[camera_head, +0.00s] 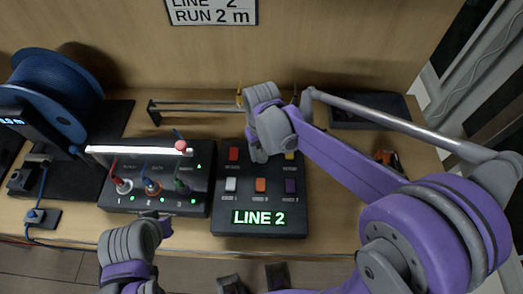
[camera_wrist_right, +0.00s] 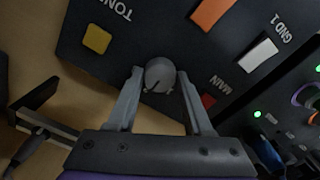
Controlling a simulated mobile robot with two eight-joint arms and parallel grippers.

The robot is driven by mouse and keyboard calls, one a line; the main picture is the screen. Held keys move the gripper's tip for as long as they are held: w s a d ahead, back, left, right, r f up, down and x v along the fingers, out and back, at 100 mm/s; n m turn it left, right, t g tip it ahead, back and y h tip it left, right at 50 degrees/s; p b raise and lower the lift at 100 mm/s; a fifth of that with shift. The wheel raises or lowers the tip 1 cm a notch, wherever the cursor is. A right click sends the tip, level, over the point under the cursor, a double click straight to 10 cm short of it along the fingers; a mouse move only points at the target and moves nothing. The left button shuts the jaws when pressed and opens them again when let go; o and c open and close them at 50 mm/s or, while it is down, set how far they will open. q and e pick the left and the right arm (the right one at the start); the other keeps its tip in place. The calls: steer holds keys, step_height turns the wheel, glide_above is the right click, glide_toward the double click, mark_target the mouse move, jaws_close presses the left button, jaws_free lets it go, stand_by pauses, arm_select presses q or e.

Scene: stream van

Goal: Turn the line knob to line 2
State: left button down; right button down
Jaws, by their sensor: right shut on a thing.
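The line knob (camera_wrist_right: 160,75) is a round grey knob on the dark control box (camera_head: 222,215). My right gripper (camera_wrist_right: 160,82) is shut on it, with one finger on each side in the right wrist view. In the head view my right gripper (camera_head: 260,148) comes down on the box's upper middle and hides the knob. The green display (camera_head: 258,217) at the box's front reads LINE 2. My left gripper (camera_head: 132,252) is at the lower left, apart from the boxes; its jaw opening is unclear.
A second dark box (camera_head: 150,203) with several coloured plugs and a pale bar stands left of the control box. A blue cable reel (camera_head: 55,85) is at the far left. A black tray (camera_head: 370,112) lies at the back right. A sign (camera_head: 212,10) reads LINE 2, RUN 2 m.

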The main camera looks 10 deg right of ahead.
mark_target(262, 154)
stand_by(0.4)
steer(key=shift+c, duration=1.6)
jaws_free()
step_height(262, 154, up, 11)
steer(key=shift+p, duration=0.4)
steer(key=s+d+f+m+t, duration=0.1)
steer(key=s+d+f, duration=0.1)
steer(key=s, duration=0.3)
steer(key=s+d+f+m+t, duration=0.1)
steer(key=s+d+f+t, duration=0.1)
steer(key=s+f, duration=0.1)
steer(key=s+d+f+m+t, duration=0.1)
steer(key=s+d+f+t, duration=0.1)
steer(key=s, duration=0.4)
steer(key=shift+s+d+f, duration=0.3)
steer(key=shift+d+f, duration=0.05)
steer(key=shift+d, duration=0.05)
